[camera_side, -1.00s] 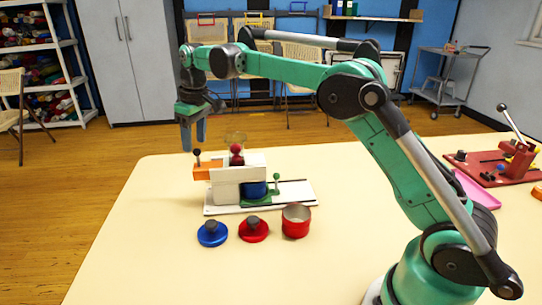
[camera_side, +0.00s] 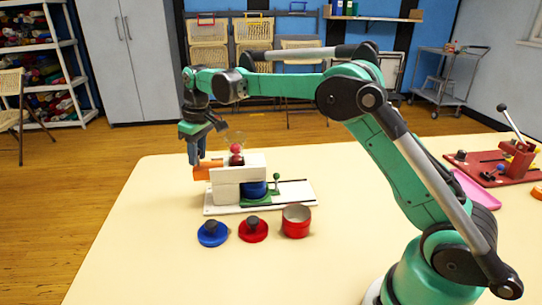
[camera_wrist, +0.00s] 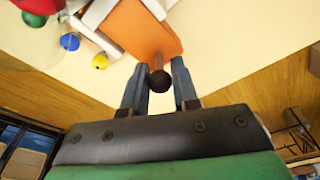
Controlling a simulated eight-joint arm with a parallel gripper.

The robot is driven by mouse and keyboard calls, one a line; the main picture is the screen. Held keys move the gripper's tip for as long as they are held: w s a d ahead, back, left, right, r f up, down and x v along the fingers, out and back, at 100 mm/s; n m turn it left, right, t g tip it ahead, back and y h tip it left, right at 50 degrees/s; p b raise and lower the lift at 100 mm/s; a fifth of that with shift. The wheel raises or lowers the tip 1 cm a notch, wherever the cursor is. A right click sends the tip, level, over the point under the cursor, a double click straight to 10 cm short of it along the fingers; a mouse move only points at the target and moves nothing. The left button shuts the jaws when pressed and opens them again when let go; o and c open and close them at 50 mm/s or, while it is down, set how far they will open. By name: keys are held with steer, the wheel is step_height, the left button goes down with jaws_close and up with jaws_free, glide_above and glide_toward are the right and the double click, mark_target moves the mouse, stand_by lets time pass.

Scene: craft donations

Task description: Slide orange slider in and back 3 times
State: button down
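The orange slider (camera_side: 207,171) sticks out of the left side of a white block device (camera_side: 238,172) on a white base. In the wrist view the orange slider (camera_wrist: 143,30) carries a black ball knob (camera_wrist: 160,81). My gripper (camera_side: 195,160) is down at the slider's outer end. In the wrist view my gripper (camera_wrist: 162,75) has its two blue fingers apart, one on each side of the knob, with a gap visible at least on the right. In the side view the fingers hide the knob.
The device also has a red ball (camera_side: 236,149), a blue cylinder (camera_side: 255,188) and a green-knobbed slide (camera_side: 276,178). In front lie a blue lid (camera_side: 212,233), a red lid (camera_side: 253,229) and a red pot (camera_side: 297,220). A red press (camera_side: 515,158) and pink tray (camera_side: 476,190) are far right.

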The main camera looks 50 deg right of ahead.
mark_target(214, 165)
steer(key=shift+s+d, duration=1.35)
steer(key=shift+d, duration=0.05)
steer(key=shift+s+d, duration=0.1)
stand_by(0.3)
steer(key=shift+w+a, duration=1.4)
steer(key=shift+w, duration=0.05)
steer(key=shift+w+a, duration=0.1)
steer(key=shift+a, duration=0.2)
steer(key=shift+s+d, duration=1.4)
stand_by(0.3)
